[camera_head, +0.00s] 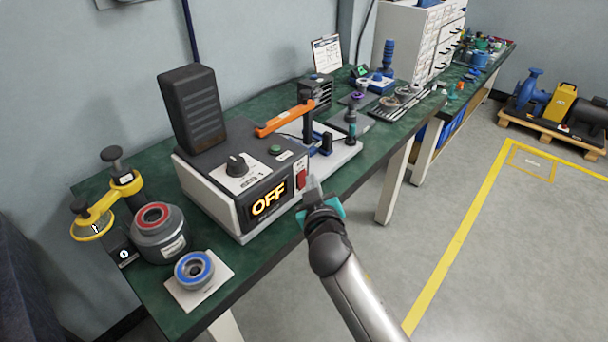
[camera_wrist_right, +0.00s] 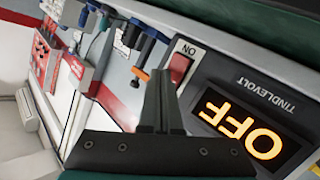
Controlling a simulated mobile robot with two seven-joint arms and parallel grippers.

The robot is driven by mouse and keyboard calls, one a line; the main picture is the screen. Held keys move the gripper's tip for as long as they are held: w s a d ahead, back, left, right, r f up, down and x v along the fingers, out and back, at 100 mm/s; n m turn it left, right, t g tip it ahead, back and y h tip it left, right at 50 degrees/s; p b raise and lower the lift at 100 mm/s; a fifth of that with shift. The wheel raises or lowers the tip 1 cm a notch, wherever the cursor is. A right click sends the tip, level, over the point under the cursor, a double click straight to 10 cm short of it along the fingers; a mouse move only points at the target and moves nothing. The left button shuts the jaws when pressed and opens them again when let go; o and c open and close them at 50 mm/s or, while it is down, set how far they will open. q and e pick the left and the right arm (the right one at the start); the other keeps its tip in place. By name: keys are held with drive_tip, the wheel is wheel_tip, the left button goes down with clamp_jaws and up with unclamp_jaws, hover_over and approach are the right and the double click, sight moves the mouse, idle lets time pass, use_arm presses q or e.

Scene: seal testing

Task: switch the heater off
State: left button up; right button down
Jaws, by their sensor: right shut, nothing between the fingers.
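The heater (camera_head: 215,190) is a grey and white box with a dark upright block on its back. Its front display (camera_head: 268,203) reads OFF in glowing orange, and the same display (camera_wrist_right: 240,126) shows in the right wrist view. A red rocker switch (camera_head: 302,178) sits right of the display; it also shows in the wrist view (camera_wrist_right: 181,66) beside the word ON. A dial (camera_head: 236,165) and a green button (camera_head: 276,150) are on top. My right gripper (camera_head: 314,192) is shut and empty, its tips close to the switch; I cannot tell whether they touch. My left gripper is not in view.
A blue-ringed part (camera_head: 194,269) on a white plate and a red-ringed grey part (camera_head: 157,229) stand left of the heater. An orange-armed press (camera_head: 285,121) stands beyond the heater. The floor right of the bench is open.

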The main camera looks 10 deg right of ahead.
drive_tip(key=shift+s+d, duration=0.35)
drive_tip(key=shift+s, duration=0.1)
drive_tip(key=s+d, duration=0.1)
drive_tip(key=s+d+p, duration=0.1)
drive_tip(key=s+d, duration=0.1)
drive_tip(key=s, duration=0.1)
drive_tip(key=shift+f+p, duration=0.3)
drive_tip(key=shift+f, duration=0.05)
idle(0.5)
